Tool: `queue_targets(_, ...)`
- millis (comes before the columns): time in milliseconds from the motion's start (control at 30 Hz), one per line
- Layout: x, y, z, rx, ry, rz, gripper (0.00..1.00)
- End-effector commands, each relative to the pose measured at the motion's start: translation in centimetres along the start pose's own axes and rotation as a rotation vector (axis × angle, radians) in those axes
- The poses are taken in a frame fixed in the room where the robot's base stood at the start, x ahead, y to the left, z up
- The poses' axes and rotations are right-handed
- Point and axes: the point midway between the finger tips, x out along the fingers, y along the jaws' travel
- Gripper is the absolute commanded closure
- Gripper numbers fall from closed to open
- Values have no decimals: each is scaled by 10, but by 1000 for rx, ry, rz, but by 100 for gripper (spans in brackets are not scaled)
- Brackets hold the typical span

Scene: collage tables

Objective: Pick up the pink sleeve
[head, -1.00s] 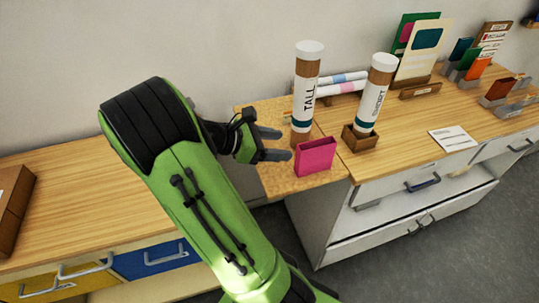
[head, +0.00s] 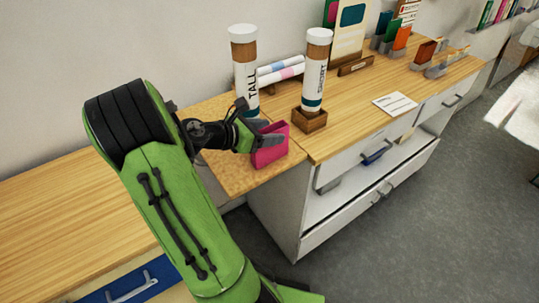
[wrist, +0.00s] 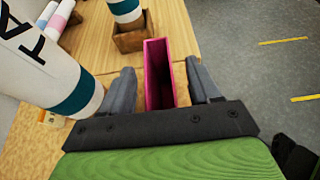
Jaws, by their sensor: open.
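The pink sleeve (head: 271,152) is an open-topped, flat box standing upright on the cork-coloured end of the table. In the wrist view the pink sleeve (wrist: 158,75) stands between the two grey fingers of my gripper (wrist: 160,88), with a visible gap on the right side and a narrower one on the left. My gripper (head: 264,134) is open, and in the head view one finger covers part of the sleeve's front. The sleeve's lower part is partly hidden in the wrist view.
The tube marked TALL (head: 245,75) stands close behind the sleeve, near the left finger in the wrist view. A shorter tube (head: 316,75) stands in a wooden holder (head: 309,120) to the right. A white card (head: 395,103) lies farther right. The table edge is just in front.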

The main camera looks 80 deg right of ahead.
Motion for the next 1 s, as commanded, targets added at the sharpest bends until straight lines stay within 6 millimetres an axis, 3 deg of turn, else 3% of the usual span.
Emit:
queue_targets(100, 10, 0, 0, 2, 0, 1, 38)
queue_targets(267, 10, 0, 1, 1, 0, 2, 38)
queue_targets(700, 9, 0, 1, 1, 0, 1, 100)
queue_targets(1000, 8, 0, 5, 2, -1, 2, 100)
